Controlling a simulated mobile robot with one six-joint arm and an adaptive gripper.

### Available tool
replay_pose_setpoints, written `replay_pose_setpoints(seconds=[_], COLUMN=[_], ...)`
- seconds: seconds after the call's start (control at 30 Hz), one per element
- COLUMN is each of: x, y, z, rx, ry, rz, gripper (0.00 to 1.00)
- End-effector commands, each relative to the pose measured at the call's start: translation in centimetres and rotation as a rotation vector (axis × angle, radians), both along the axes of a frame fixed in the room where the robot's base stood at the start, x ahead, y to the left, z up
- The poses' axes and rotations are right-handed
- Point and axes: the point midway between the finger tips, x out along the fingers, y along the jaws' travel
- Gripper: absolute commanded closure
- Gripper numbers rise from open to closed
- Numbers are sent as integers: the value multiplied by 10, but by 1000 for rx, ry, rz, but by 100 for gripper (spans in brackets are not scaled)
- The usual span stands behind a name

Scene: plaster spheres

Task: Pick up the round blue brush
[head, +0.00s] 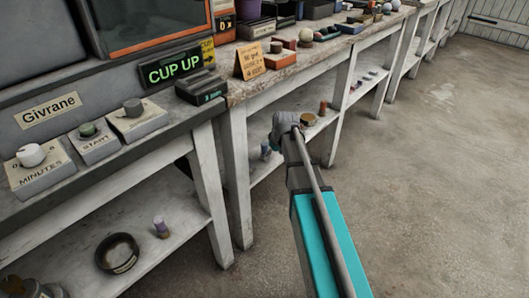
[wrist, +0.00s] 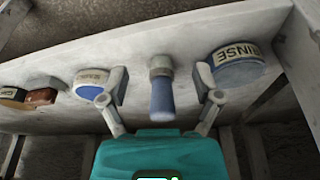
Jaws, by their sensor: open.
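The round blue brush (wrist: 162,94) appears to be the piece with a blue cylindrical part and a grey collar on the pale lower shelf in the wrist view. My gripper (wrist: 161,76) is open, with one finger on either side of it and visible gaps to both. I cannot tell how far its fingertips are from the brush in depth. In the head view my gripper (head: 286,124) reaches to the lower shelf under the bench, and I cannot make out the brush for certain there.
A blue-and-white round pot marked RINSE (wrist: 238,66) is close to the right finger. Another labelled round pot (wrist: 90,82) is close to the left finger, with a brown block (wrist: 41,97) farther left. Bench legs (head: 342,108) flank the shelf; the floor (head: 440,150) is clear.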

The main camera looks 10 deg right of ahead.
Motion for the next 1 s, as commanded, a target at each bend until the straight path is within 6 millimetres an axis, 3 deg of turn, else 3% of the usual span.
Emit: replay_pose_setpoints(seconds=[0.13,0.67,1.0], x=[14,19,56], y=[5,8,24], z=[0,0,0], rx=[0,0,-1], ry=[0,0,1], rz=[0,0,1], gripper=[18,18,18])
